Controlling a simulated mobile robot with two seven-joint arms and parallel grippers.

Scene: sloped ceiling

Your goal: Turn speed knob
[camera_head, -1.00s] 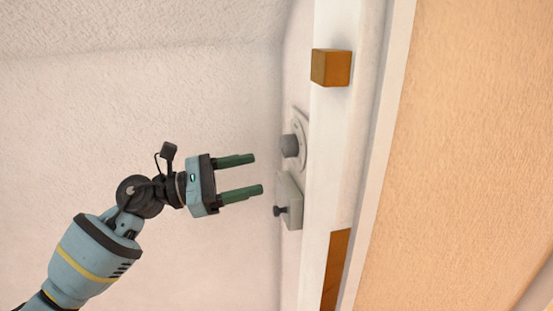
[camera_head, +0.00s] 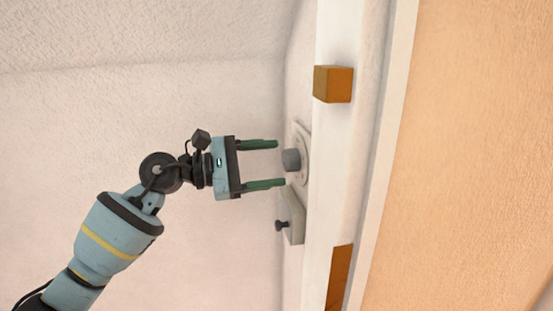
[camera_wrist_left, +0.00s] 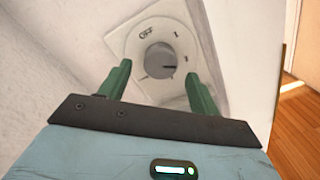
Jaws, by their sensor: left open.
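The speed knob (camera_head: 291,160) is a grey round dial on a pale plate on the wall, just right of my left gripper in the head view. In the left wrist view the knob (camera_wrist_left: 160,61) sits on a white dial plate (camera_wrist_left: 133,44) marked "OFF" with several tick marks. My left gripper (camera_head: 281,163) is open with green fingers pointing at the plate. In the wrist view the fingertips (camera_wrist_left: 160,72) lie to either side of the knob. I cannot tell whether they touch it. My right gripper is not in view.
A small wall box with a dark toggle (camera_head: 281,225) is just below the dial plate, close to the lower finger. A white post (camera_head: 325,180) with an orange-brown block (camera_head: 333,84) stands right of the knob. Open space lies left of the wall plates.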

